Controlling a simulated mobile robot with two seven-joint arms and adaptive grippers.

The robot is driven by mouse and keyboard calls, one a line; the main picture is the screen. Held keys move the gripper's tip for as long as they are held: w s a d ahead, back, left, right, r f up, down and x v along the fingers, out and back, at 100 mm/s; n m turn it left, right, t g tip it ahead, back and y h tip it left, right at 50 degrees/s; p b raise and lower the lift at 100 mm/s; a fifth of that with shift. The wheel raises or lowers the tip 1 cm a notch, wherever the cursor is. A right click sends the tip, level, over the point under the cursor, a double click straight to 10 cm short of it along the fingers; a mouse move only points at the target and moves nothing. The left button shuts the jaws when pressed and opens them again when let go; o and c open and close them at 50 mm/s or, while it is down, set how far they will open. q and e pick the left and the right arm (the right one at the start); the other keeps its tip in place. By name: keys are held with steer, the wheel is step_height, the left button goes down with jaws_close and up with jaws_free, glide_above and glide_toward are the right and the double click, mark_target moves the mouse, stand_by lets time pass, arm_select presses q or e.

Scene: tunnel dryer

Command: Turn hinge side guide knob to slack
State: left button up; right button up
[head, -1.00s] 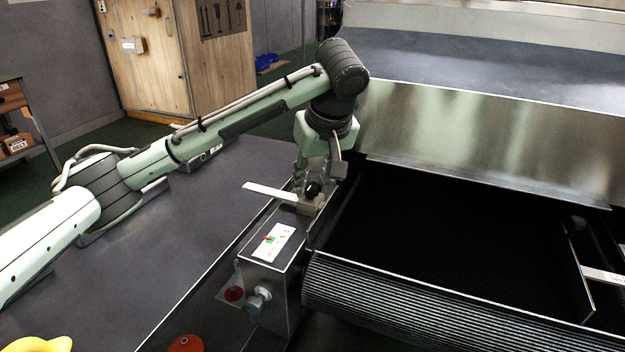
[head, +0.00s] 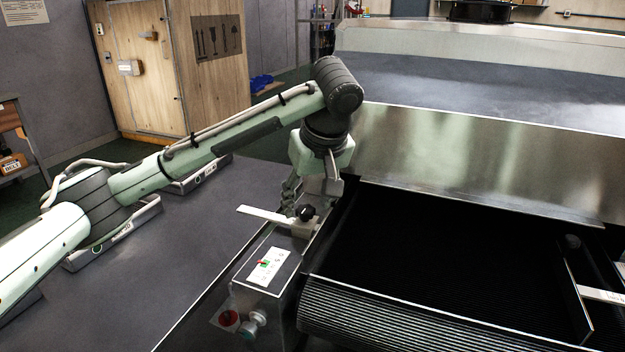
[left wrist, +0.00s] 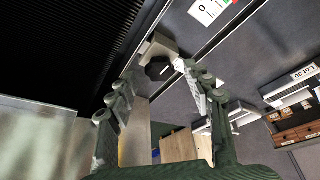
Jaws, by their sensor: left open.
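A black knob (head: 306,212) sits on a metal block (head: 303,228) at the left edge of the dark belt. In the left wrist view the knob (left wrist: 157,69) has a pale mark at its right side. My left gripper (head: 303,192) is just behind and above the knob in the head view. Its fingers are open, with a gap between them and the knob in the wrist view (left wrist: 164,86). A white label (head: 267,265) with a red pointer over a green patch lies on the box in front. My right gripper is not in view.
A second guide with a black knob (head: 572,242) stands at the belt's right. A metal hood wall (head: 460,160) rises behind the belt. A teal-grey knob (head: 254,322) is on the box front.

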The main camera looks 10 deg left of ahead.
arm_select(q)
steer(key=v, duration=1.1)
steer(key=shift+f, duration=0.1)
